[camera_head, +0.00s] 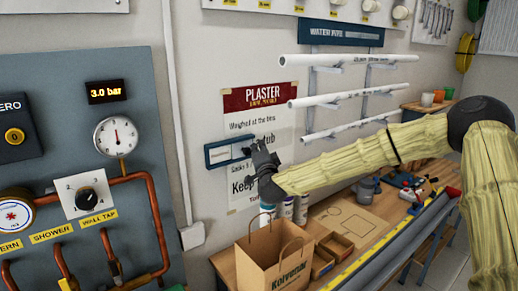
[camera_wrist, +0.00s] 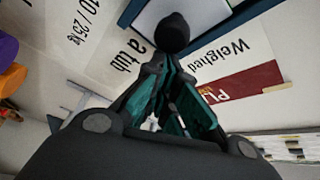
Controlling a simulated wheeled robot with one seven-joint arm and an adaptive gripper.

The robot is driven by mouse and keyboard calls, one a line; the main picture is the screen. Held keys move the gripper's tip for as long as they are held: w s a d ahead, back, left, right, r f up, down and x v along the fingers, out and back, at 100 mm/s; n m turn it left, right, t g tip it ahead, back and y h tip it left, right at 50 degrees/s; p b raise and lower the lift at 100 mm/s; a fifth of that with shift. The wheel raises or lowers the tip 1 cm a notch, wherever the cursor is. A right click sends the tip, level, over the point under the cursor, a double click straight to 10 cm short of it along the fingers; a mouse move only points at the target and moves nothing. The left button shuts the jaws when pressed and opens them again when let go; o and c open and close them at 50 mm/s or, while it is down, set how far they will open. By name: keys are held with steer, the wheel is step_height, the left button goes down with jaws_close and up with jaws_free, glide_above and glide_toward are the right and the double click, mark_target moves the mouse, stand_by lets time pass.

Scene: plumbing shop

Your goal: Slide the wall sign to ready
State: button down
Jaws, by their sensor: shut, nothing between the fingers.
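The wall sign (camera_head: 220,154) is a long blue-framed plate with a pale panel, mounted over the plaster poster. Its right part is hidden behind my gripper (camera_head: 262,152), which is at the sign's right end. In the wrist view the sign's blue frame and pale panel (camera_wrist: 200,12) show at the top. A round black knob (camera_wrist: 173,32) stands just beyond the fingertips of my gripper (camera_wrist: 168,68). The fingers are shut and hold nothing. I cannot tell whether they touch the knob. Any word on the sign is not readable.
The plaster poster (camera_head: 262,122) hangs behind the sign. A gauge panel (camera_head: 95,70) with copper pipes stands at left. White pipes (camera_head: 345,59) lie on wall brackets at upper right. Below, a workbench (camera_head: 365,232) carries a paper bag (camera_head: 272,262), boxes and cans.

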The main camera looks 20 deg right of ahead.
mark_target(236, 154)
steer(key=s+a+b, duration=0.1)
steer(key=a, duration=0.2)
steer(key=s+a+b, duration=0.1)
steer(key=a, duration=0.1)
steer(key=s+a+b, duration=0.1)
steer(key=a+b, duration=0.1)
steer(key=a, duration=0.1)
steer(key=shift+s+a, duration=0.15)
steer(key=shift+a, duration=0.2)
steer(key=s+d+b, duration=0.2)
steer(key=s+b, duration=0.2)
steer(key=s, duration=0.5)
steer(key=shift+d+r, duration=0.15)
steer(key=shift+d, duration=0.1)
steer(key=shift+s+r, duration=0.1)
